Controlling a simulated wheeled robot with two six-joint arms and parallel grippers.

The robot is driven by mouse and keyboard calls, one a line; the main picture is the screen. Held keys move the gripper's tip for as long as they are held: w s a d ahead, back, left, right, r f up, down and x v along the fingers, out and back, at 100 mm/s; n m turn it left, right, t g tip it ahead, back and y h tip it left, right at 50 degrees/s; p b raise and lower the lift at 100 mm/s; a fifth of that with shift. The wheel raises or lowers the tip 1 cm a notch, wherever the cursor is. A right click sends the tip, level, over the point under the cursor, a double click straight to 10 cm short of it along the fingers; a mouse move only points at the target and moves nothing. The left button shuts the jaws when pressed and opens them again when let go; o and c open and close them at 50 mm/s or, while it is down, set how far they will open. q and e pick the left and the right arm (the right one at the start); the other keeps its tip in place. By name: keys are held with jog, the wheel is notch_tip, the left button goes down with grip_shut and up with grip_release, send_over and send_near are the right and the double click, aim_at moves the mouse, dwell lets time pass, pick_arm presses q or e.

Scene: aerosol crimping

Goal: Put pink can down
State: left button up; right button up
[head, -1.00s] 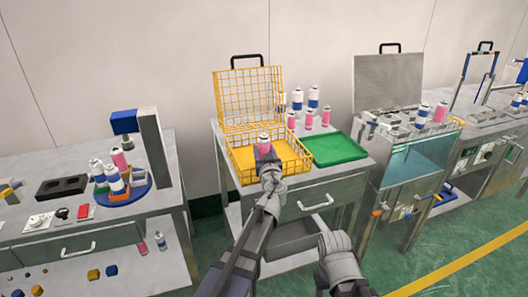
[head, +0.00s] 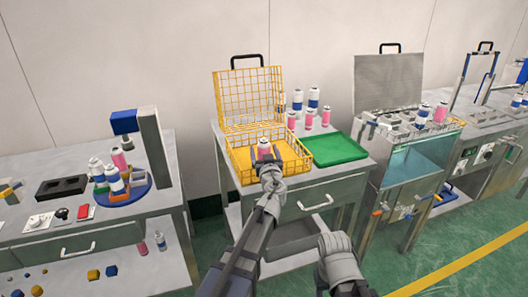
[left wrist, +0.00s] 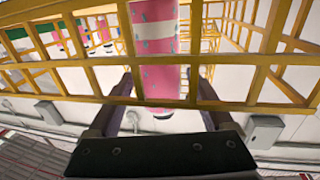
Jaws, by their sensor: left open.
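The pink can (head: 264,147), with a white top, is upright inside the yellow wire basket (head: 298,168), near its front left. My left gripper (head: 267,158) reaches over the basket's front. In the left wrist view the pink can (left wrist: 160,50) shows between the two separated fingers (left wrist: 160,104), with gaps on both sides. The basket's yellow wires (left wrist: 70,92) cross that view. The can's contact with the basket floor is hard to see. My right gripper (head: 336,250) is in front of the bench; its jaws cannot be made out.
A green tray (head: 335,149) lies right of the basket, with several cans (head: 312,105) behind it. The basket's lid (head: 248,95) stands open at the back. A steel tank (head: 410,160) is further right. A turntable with cans (head: 128,190) is on the left bench.

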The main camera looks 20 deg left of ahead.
pick_arm(q)
jog(key=v, duration=1.2)
jog(key=shift+r, duration=0.35)
jog(key=s+f+g, duration=0.8)
jog(key=f, duration=0.5)
jog(key=s+d+f+m+g+h, duration=0.3)
jog(key=s+d+f+m+g, duration=0.1)
jog(key=s, duration=0.3)
jog(key=s+d+f+m+g+h, duration=0.2)
jog(key=s+d+f+m+g, duration=0.2)
jog(key=s, duration=0.4)
jog(key=d+f, duration=0.1)
jog(key=d, duration=0.1)
jog(key=shift+s+d+g+h, duration=0.3)
jog(key=shift+g+h, duration=0.1)
jog(key=shift+r, duration=0.1)
